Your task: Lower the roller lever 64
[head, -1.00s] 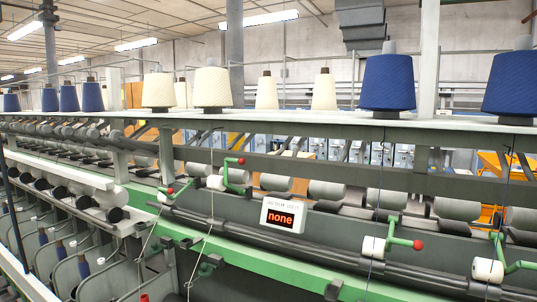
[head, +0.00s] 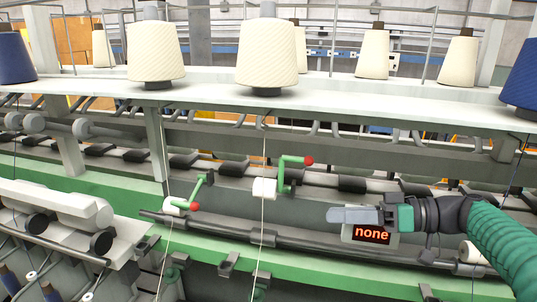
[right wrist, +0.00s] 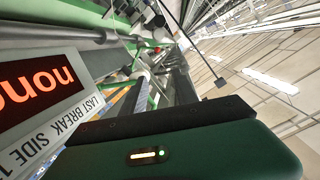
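Two green roller levers with red knobs show in the head view. One lever (head: 281,172) sits right of a white roller (head: 264,188) and has its knob at upper right. The other lever (head: 203,184) hangs lower at left, with its knob by a white roller (head: 174,206). No number is readable on either, so I cannot tell which is 64. My right gripper (head: 350,215) points left in front of the display, to the right of both levers and apart from them. Its finger gap is not visible. My left gripper is out of view.
The display (head: 371,233) reading "none" is partly behind my right gripper; it also shows close in the right wrist view (right wrist: 40,95). Cream cones (head: 267,52) stand on the shelf (head: 205,92) above. Thin threads run down past the rollers. A grey rail (head: 330,246) crosses below.

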